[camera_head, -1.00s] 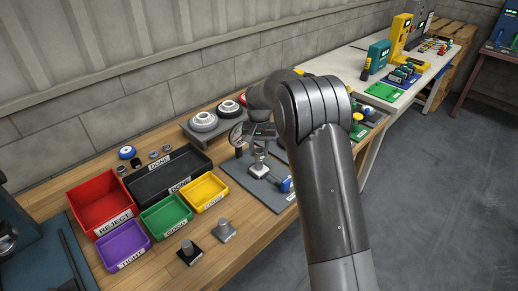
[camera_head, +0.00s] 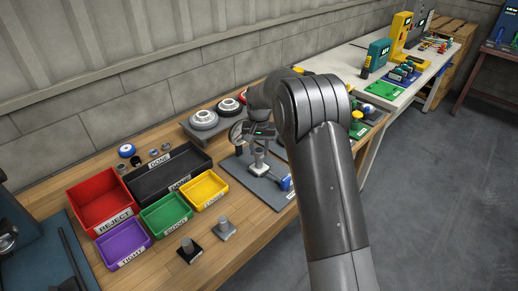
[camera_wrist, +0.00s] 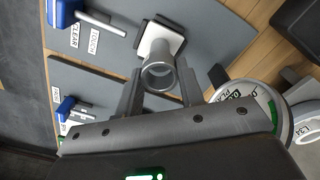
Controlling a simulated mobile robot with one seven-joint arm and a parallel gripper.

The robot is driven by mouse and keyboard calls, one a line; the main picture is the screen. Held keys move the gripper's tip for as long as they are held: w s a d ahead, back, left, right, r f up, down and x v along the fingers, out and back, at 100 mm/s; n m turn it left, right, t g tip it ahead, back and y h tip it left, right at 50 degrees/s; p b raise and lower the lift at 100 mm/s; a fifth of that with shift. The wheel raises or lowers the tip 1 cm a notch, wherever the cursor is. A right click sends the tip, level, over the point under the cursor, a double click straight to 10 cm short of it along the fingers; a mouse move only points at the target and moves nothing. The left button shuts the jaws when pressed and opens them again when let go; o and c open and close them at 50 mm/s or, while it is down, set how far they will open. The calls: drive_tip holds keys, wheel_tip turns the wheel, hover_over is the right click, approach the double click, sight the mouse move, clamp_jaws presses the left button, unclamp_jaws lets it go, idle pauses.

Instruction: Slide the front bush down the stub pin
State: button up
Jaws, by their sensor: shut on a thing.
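A grey hollow bush (camera_wrist: 158,76) shows in the wrist view between the two fingers of my gripper (camera_wrist: 159,92), its open end facing the camera. My gripper is shut on it. It is in line with a pale square block with a dark edge (camera_wrist: 152,45). The stub pin cannot be told apart from the bush here. In the head view my gripper (camera_head: 260,136) is above the grey upright part and its pale block (camera_head: 260,169). The block stands on a dark grey plate (camera_head: 240,180). My arm hides part of this area.
A blue-ended part (camera_head: 285,184) lies on the plate close to the block. Round grey discs (camera_head: 204,120) stand behind. Red (camera_head: 80,205), purple, green, yellow and black bins fill the left of the bench. Two small posts (camera_head: 224,229) stand near the front edge.

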drive_tip(key=shift+f, duration=0.7)
idle(0.5)
drive_tip(key=shift+f, duration=0.65)
drive_tip(key=o, duration=1.1)
wheel_tip(320, 180, up, 11)
drive_tip(key=shift+f, duration=0.1)
